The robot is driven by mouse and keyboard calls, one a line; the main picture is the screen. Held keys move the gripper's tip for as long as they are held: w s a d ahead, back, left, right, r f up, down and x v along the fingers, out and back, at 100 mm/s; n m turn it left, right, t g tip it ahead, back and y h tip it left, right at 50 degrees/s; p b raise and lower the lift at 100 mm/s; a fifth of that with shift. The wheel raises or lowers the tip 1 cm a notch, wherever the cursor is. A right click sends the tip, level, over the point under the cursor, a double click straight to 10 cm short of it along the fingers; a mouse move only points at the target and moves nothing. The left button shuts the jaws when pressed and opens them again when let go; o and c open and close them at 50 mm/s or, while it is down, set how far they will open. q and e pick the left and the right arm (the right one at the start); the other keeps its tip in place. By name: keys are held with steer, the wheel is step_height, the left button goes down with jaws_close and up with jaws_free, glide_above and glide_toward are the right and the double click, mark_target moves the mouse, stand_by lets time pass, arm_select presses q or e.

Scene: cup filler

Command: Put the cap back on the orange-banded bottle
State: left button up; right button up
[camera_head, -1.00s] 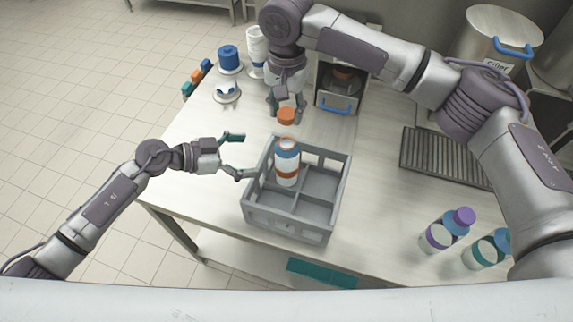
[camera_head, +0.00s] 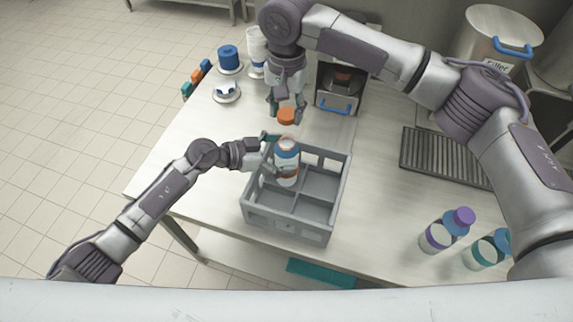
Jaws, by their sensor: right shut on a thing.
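The orange-banded bottle (camera_head: 288,152), white with a blue shoulder, stands upright in the far left compartment of the grey crate (camera_head: 287,229). Its top shows no cap. My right gripper (camera_head: 286,108) is shut on the orange cap (camera_head: 286,117) and holds it just beyond the bottle, up from it in the picture. My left gripper (camera_head: 275,163) is at the bottle's left side, with a finger across its front that hides part of the orange band. Whether its fingers are closed on the bottle I cannot tell.
A purple-capped bottle (camera_head: 437,236) and a teal-banded bottle (camera_head: 484,252) stand at the right front. A dark drip grate (camera_head: 440,160) lies at the right. A machine with a blue handle (camera_head: 335,107) stands behind the crate. The crate's other compartments look empty.

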mark_target(286, 139)
arm_select(q)
steer(key=c, duration=1.7)
steer(key=shift+o, duration=0.2)
arm_select(e)
steer(key=shift+f, duration=2.5)
steer(key=shift+f, duration=0.1)
steer(key=shift+f, duration=0.75)
steer(key=shift+f, duration=0.6)
